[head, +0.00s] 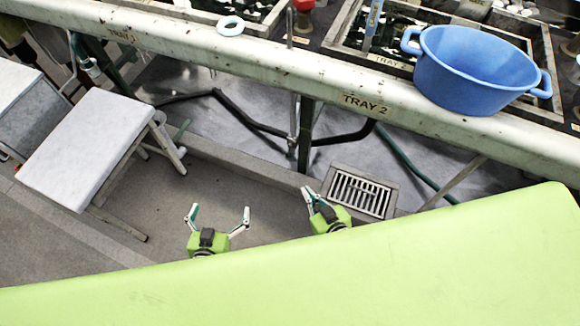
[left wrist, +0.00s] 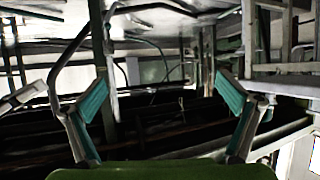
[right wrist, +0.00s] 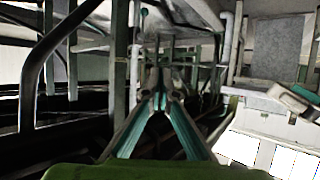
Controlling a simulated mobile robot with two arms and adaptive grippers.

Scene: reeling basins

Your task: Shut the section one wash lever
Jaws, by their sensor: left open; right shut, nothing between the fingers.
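I cannot make out a part that is clearly the section one wash lever. A small grey fitting (head: 90,66) hangs under the rail near the TRAY 1 marking, at the upper left of the head view. My left gripper (head: 219,209) is open and empty over the floor in front of the rail. Its spread fingers also show in the left wrist view (left wrist: 162,80). My right gripper (head: 307,191) is shut on nothing, to its right and near the floor drain. Its closed fingers show in the right wrist view (right wrist: 160,77).
A long worn rail (head: 240,58) marked TRAY 1 and TRAY 2 crosses the head view. A blue tub (head: 470,75) stands on it at right, a white ring (head: 230,20) at the back. A pale-topped bench (head: 88,140) stands at left. A drain grate (head: 360,193) lies below.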

